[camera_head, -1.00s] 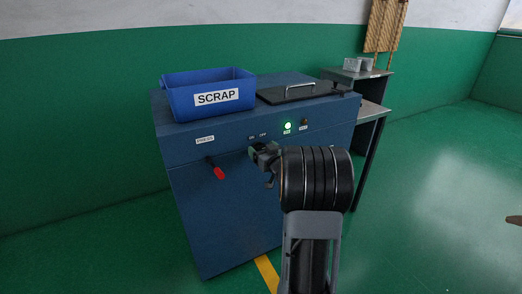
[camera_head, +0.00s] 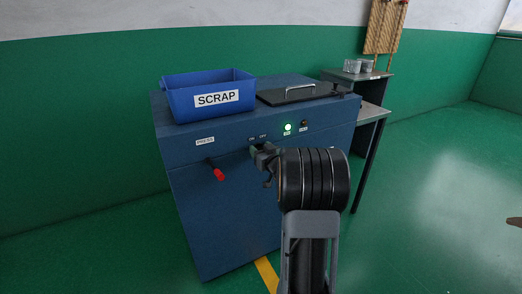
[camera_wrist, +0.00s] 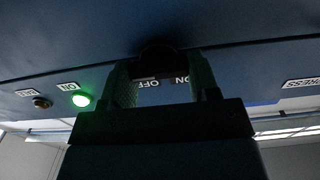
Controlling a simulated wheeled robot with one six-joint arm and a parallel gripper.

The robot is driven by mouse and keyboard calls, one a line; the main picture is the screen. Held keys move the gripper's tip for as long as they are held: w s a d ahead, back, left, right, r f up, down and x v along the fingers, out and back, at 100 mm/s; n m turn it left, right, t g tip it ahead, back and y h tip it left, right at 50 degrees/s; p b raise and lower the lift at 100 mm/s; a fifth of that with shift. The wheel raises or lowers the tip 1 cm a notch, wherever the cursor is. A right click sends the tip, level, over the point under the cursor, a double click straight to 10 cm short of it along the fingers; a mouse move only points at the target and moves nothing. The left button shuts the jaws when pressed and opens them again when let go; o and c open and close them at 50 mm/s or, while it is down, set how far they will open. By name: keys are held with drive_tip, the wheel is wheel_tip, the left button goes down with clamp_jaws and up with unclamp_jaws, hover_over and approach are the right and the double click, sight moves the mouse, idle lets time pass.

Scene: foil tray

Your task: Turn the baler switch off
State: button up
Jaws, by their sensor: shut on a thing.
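The blue baler (camera_head: 225,215) stands against the green wall. Its ON and OFF labels (camera_head: 258,136) sit on the upper front, just above my gripper (camera_head: 259,150). In the wrist view, my gripper (camera_wrist: 160,92) has a finger on each side of the dark round switch (camera_wrist: 158,56), at the panel, and is shut on it. The OFF and ON labels show upside down between the fingers. Which way the switch points is hidden. A green lamp (camera_head: 288,128) on the panel is lit; it also glows in the wrist view (camera_wrist: 81,99).
A red-gripped PRESS lever (camera_head: 219,174) sticks out left of my gripper. A blue SCRAP bin (camera_head: 210,98) and a dark lid with a handle (camera_head: 295,94) are on top. A dark lamp (camera_head: 304,123) is beside the green one. A side table (camera_head: 372,110) stands right.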

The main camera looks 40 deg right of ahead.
drive_tip(key=shift+f+n+b, duration=0.1)
drive_tip(key=shift+n+b, duration=0.2)
drive_tip(key=shift+b, duration=0.1)
drive_tip(key=shift+c, duration=0.2)
drive_tip(key=shift+a+n+b, duration=0.2)
drive_tip(key=shift+n+b, duration=4.75)
drive_tip(key=shift+n, duration=0.65)
drive_tip(key=o, duration=0.9)
